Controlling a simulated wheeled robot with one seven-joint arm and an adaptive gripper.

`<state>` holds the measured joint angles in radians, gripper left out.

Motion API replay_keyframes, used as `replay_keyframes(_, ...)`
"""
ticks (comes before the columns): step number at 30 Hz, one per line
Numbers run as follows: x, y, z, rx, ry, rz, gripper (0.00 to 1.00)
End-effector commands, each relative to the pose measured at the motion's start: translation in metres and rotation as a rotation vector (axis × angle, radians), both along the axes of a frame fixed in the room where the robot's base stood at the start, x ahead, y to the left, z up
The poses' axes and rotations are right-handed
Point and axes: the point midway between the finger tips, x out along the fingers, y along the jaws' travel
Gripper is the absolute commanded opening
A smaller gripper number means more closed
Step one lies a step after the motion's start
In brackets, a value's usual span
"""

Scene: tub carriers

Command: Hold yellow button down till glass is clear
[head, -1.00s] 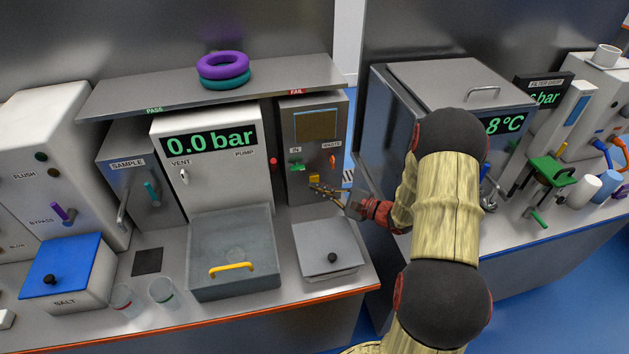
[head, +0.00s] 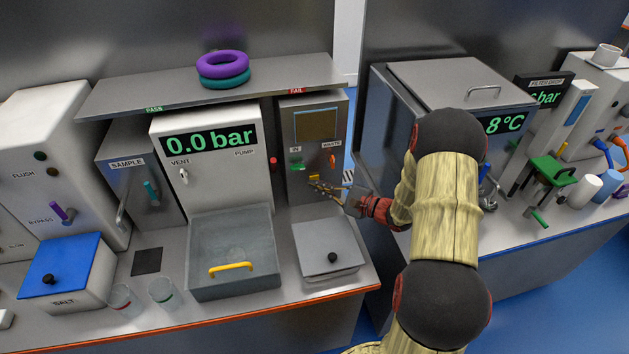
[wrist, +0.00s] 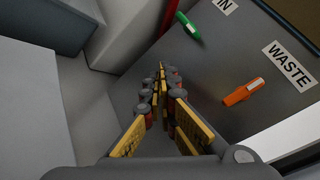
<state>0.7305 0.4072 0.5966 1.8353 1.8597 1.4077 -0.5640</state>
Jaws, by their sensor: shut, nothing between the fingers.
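The yellow button (head: 314,177) is on the front of the grey panel unit, below the green IN lever (head: 296,167) and the orange WASTE lever (head: 332,160). The glass (head: 316,125) above them looks murky brown. My gripper (head: 316,186) is shut and empty, its tips at the button's lower edge. I cannot tell whether they touch or press it. In the wrist view, the shut fingers (wrist: 162,70) point at the panel, with the green lever (wrist: 188,26) and orange lever (wrist: 244,91) to their right. The button is not visible there.
A grey lidded box (head: 327,237) stands below my gripper. A metal shelf (head: 270,84) overhangs the pump, which reads 0.0 bar. A cabinet (head: 392,130) stands close on the right.

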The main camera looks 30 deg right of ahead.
Motion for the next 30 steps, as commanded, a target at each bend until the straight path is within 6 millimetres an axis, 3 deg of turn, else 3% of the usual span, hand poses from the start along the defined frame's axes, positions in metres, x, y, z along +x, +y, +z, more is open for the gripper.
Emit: replay_keyframes(30,0.0084,-0.0022,-0.0002,-0.001,0.0,0.0,0.0)
